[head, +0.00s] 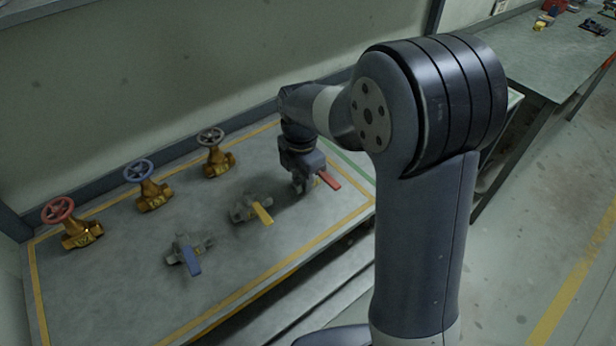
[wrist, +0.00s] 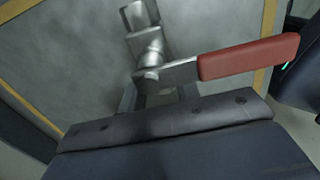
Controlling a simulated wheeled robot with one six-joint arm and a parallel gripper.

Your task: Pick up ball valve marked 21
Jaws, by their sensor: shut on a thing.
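The ball valve with a red lever handle (head: 329,180) is at the right end of the row, under my gripper (head: 303,182). In the wrist view its grey metal body (wrist: 149,48) and red handle (wrist: 248,57) show, with the handle pointing right. My gripper (wrist: 158,98) is shut on this valve near the base of the handle. My wrist housing hides part of the valve, and I cannot tell whether it touches the table. Two more ball valves lie to the left, one with a yellow handle (head: 262,213) and one with a blue handle (head: 192,260). I can read no number 21.
Three brass gate valves stand along the back, with a red wheel (head: 58,209), a blue wheel (head: 138,170) and a grey wheel (head: 210,137). The grey table (head: 110,290) has a yellow border line and a wall behind. The table's front left is clear.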

